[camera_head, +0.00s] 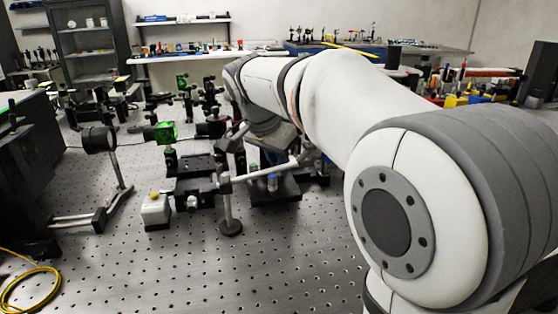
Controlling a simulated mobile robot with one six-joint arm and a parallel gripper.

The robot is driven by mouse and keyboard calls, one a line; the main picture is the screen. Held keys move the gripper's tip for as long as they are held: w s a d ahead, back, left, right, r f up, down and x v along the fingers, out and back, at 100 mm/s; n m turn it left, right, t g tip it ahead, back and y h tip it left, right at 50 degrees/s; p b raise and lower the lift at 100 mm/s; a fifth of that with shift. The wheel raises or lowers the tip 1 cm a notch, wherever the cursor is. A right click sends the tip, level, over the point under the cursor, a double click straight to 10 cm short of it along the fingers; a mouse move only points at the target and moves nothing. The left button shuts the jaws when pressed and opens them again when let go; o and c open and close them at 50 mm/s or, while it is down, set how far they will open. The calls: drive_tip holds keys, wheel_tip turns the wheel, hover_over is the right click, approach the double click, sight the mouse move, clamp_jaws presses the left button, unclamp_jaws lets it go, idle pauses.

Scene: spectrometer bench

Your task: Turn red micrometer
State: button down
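I cannot make out a red micrometer for certain. My white and grey arm reaches from the right foreground over the optical bench (300,240) and bends down near the stages at the centre. My gripper (236,138) is small and dark there, among dark optical mounts. Its fingers are not clear, so I cannot tell whether it is open or touches anything. A black stage (195,188) stands just left of and in front of it. My arm hides part of the bench behind.
A small white box (155,211) and a post (229,210) stand in front. A yellow cable (32,285) lies front left. The front bench is clear.

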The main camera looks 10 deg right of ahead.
drive_tip(key=c, duration=1.3)
unclamp_jaws()
drive_tip(key=shift+c, duration=0.2)
drive_tip(key=p+v, duration=0.2)
drive_tip(key=v, duration=0.6)
